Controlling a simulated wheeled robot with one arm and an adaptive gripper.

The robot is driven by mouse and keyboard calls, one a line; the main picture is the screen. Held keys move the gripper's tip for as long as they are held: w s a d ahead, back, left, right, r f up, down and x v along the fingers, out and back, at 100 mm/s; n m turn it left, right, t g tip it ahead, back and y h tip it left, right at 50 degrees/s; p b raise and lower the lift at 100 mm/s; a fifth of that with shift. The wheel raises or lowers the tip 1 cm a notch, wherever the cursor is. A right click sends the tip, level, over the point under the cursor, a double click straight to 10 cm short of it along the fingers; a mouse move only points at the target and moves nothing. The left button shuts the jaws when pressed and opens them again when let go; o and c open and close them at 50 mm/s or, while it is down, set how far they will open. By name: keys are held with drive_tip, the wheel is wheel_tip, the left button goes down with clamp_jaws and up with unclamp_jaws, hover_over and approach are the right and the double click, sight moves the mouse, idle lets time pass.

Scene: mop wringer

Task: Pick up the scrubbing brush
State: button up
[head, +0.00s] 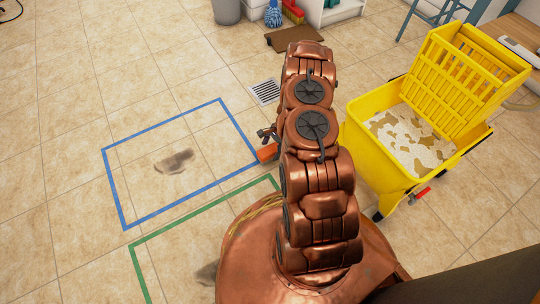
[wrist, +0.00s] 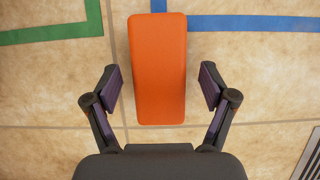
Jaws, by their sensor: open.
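The scrubbing brush (wrist: 158,70) shows in the wrist view as an orange block with rounded corners, lying on the tiled floor. Its bristles are not visible. In the head view its orange end (head: 267,153) shows by the corner of the blue outline, and my arm hides the rest. My gripper (wrist: 161,87) is open and empty, its fingers apart on the left and right of the brush, with gaps on both sides. In the head view only a small dark part of my gripper (head: 267,134) shows beside my arm.
A yellow mop wringer bucket (head: 375,148) with foamy water stands to the right. Blue (head: 112,190) and green (head: 140,262) outlines mark the floor, with a dark stain (head: 174,162) in the blue one. A floor grate (head: 265,91) and brown mat (head: 283,40) lie farther back.

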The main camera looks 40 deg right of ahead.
drive_tip(key=shift+a+f, duration=0.25)
drive_tip(key=shift+f, duration=0.4)
drive_tip(key=shift+f, duration=0.25)
drive_tip(key=c, duration=1.4)
wheel_tip(320, 180, up, 5)
drive_tip(key=p, duration=0.2)
drive_tip(key=shift+f+p, duration=0.15)
drive_tip(key=shift+p, duration=0.15)
drive_tip(key=s+a+p, duration=0.1)
drive_tip(key=s, duration=0.3)
drive_tip(key=s+a+p, duration=0.1)
drive_tip(key=s+a, duration=0.1)
drive_tip(key=s, duration=0.3)
drive_tip(key=s+a+r+p, duration=0.1)
drive_tip(key=s+a, duration=0.1)
drive_tip(key=s, duration=0.2)
drive_tip(key=shift+s+p, duration=0.25)
drive_tip(key=shift+p, duration=0.1)
drive_tip(key=shift+s+a+f, duration=0.1)
drive_tip(key=shift+s+a, duration=0.2)
drive_tip(key=shift+s, duration=0.5)
